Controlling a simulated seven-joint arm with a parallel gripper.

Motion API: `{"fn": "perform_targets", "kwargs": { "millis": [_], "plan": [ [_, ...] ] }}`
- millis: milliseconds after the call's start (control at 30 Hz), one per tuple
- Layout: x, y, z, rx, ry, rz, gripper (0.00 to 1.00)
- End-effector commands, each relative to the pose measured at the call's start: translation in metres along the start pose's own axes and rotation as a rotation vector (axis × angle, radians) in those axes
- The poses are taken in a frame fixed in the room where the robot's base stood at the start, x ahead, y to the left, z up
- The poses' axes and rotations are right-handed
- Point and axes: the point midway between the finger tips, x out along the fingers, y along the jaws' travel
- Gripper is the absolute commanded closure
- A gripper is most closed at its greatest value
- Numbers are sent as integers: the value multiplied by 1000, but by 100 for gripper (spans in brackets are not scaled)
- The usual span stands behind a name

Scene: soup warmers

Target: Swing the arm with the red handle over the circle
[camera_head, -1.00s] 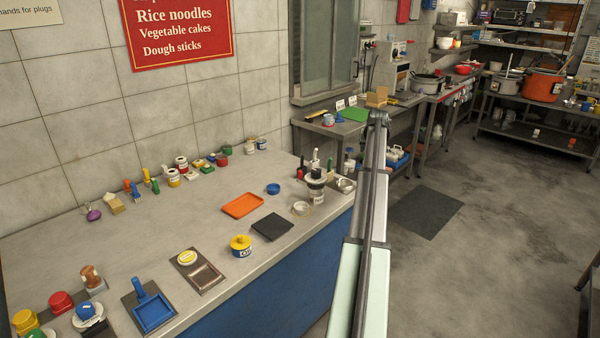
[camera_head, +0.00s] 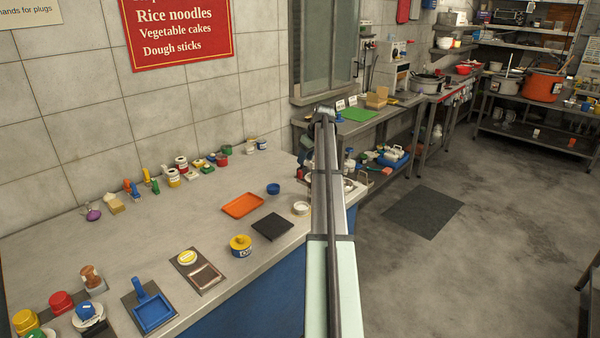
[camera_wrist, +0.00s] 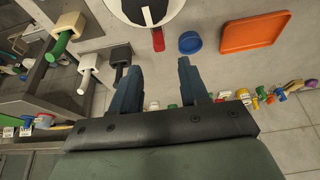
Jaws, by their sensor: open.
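A short red handle (camera_wrist: 158,39) shows in the wrist view, just beyond my fingertips and at the edge of a white round piece with a dark rim (camera_wrist: 171,14). The arm that bears this handle is not clear, and the round piece is cut off by the frame's top; I cannot tell if it is the circle. My gripper (camera_wrist: 156,66) is open and empty, its two dark blue fingers apart, with the red handle ahead of the gap. In the head view my arm hides most of this spot.
In the wrist view, green (camera_wrist: 60,46), white (camera_wrist: 84,82) and black (camera_wrist: 118,73) handles stand left of my fingers. A blue bowl (camera_wrist: 190,42) and orange tray (camera_wrist: 255,32) lie right. In the head view, a dark square plate (camera_head: 272,227) and yellow pot (camera_head: 240,246) are nearby.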

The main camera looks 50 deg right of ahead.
Motion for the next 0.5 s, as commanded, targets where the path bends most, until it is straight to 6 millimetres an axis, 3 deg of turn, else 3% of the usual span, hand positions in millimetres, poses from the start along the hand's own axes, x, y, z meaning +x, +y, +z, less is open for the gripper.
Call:
{"fn": "perform_targets", "kwargs": {
  "millis": [300,500],
  "plan": [
    [55,0,0,1,0,0,55],
    [77,0,0,1,1,2,55]
  ]
}}
